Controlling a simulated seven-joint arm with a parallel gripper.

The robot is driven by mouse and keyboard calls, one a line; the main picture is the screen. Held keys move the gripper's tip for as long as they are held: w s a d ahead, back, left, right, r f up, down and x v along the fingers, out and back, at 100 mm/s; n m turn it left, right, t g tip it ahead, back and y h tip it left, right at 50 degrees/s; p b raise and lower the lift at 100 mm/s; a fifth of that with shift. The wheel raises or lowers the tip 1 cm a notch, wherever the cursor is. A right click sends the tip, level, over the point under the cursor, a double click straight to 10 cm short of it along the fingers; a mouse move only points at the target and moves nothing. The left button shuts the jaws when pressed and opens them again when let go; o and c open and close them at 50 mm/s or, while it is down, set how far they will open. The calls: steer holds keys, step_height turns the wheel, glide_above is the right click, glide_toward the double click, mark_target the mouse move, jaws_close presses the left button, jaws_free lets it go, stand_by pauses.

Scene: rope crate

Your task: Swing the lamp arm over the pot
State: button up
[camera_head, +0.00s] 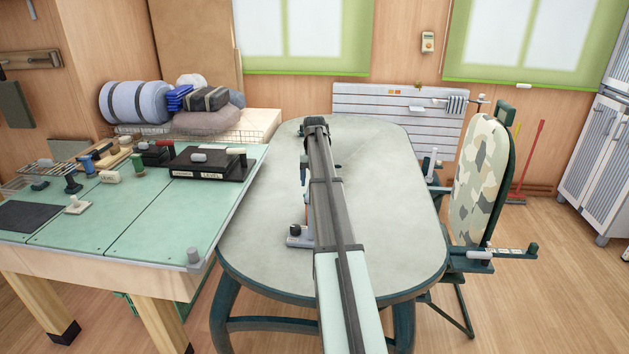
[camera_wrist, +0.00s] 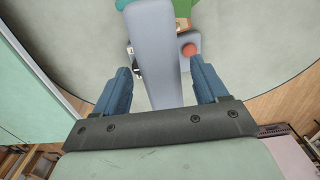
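In the wrist view a long grey-blue bar (camera_wrist: 156,50), which looks like the lamp arm, runs between the two blue fingers of my gripper (camera_wrist: 160,65). The fingers are open, with a gap on each side of the bar. A grey-blue base with a round orange-red knob (camera_wrist: 189,50) lies beside and partly under the bar. Green (camera_wrist: 184,8) and teal (camera_wrist: 123,3) parts show at the top edge; I cannot tell whether either is the pot. In the head view a small grey-blue base with a dark knob (camera_head: 295,231) shows left of my arm, which hides much of the tabletop behind it.
The oval grey table (camera_head: 390,200) is mostly bare on its right. A green workbench (camera_head: 150,225) with a black box (camera_head: 208,165) and several small fixtures adjoins at left. A camouflage-patterned padded board (camera_head: 478,185) on a frame stands at the right edge.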

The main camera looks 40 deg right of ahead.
step_height(320, 180, up, 14)
stand_by(0.8)
steer(key=shift+f, duration=0.1)
stand_by(0.3)
